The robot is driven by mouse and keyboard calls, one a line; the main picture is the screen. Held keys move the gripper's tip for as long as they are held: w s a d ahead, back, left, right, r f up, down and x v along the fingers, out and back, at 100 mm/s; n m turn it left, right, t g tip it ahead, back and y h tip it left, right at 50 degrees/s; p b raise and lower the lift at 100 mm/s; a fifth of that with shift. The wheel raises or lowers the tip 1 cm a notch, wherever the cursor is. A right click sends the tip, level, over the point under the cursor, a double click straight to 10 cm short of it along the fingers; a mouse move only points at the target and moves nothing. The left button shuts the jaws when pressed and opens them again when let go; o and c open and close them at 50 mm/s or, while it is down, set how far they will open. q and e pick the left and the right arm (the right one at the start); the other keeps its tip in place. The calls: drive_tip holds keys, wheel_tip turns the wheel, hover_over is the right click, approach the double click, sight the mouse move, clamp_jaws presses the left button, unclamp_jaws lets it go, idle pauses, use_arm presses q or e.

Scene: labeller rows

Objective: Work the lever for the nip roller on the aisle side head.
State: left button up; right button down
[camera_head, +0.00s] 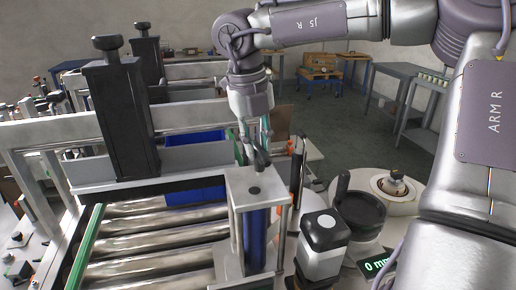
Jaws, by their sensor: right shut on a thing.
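My right gripper (257,158) reaches down from the top of the picture to just above a metal roller bracket (257,187). It is shut on a small dark lever, mostly hidden between the fingers. The bracket holds an upright blue roller (257,240), which looks like the nip roller. The labelling head stands right of it, with a black round reel (360,212), a silver block with a black top (321,235) and a green number display (377,265). The lever's exact angle cannot be told. My left gripper is not in view.
A conveyor with steel rollers (150,238) lies to the left under a black column with a knob (120,115). A blue bin (195,150) sits behind it. A white disc with a knob (395,186) is at right. Grey tables (415,100) stand beyond open floor.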

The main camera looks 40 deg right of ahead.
drive_tip(key=shift+n, duration=1)
drive_tip(key=c, duration=1)
unclamp_jaws()
wheel_tip(320, 180, up, 12)
drive_tip(key=a, duration=0.1)
drive_tip(key=shift+a, duration=0.35)
drive_tip(key=shift+w, duration=0.1)
